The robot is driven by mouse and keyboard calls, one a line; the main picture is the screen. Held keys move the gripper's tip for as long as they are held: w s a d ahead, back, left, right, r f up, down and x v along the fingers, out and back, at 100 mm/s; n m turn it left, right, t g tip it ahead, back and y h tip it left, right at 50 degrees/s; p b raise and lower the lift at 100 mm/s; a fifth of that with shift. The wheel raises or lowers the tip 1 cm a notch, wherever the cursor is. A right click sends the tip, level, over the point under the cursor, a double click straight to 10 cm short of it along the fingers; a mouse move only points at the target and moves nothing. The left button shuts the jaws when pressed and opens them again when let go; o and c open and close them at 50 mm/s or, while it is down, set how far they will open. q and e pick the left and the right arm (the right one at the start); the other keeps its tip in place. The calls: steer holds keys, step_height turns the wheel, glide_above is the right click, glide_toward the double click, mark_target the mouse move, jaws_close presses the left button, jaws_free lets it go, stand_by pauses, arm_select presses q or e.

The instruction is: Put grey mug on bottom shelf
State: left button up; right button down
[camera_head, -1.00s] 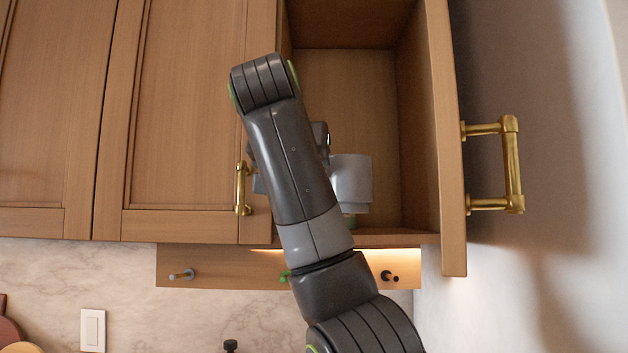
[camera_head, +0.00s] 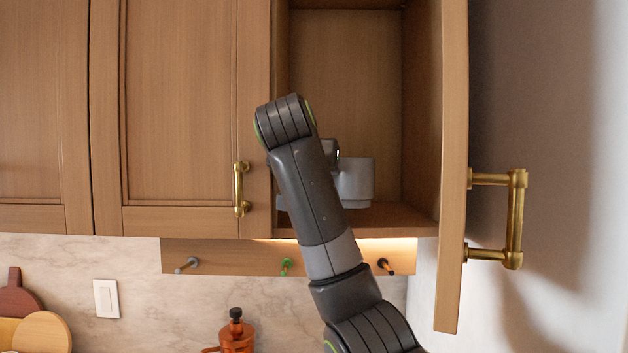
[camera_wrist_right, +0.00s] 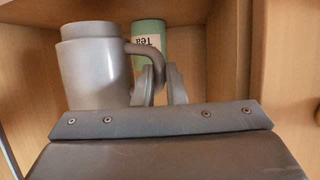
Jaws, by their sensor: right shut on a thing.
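The grey mug (camera_head: 355,183) is in the open cabinet, just above or on the bottom shelf (camera_head: 398,219); I cannot tell whether it touches. My right gripper (camera_wrist_right: 162,84) is shut on that handle. My left gripper is in neither view.
A green tea tin (camera_wrist_right: 150,37) stands behind the mug's handle in the wrist view. The open cabinet door (camera_head: 453,170) with its brass handle (camera_head: 515,220) is at the right. The closed door (camera_head: 180,110) is at the left. Bare shelf lies right of the mug.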

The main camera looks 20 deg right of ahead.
steer(key=shift+w+d+r+p, duration=0.25)
steer(key=shift+w+p, duration=0.15)
steer(key=shift+w, duration=0.1)
step_height(320, 180, down, 3)
steer(key=shift+a+f+p, duration=0.1)
steer(key=shift+p, duration=0.4)
steer(key=shift+f, duration=0.35)
steer(key=shift+s, duration=0.1)
steer(key=c, duration=1.5)
jaws_free()
steer(key=shift+f, duration=0.15)
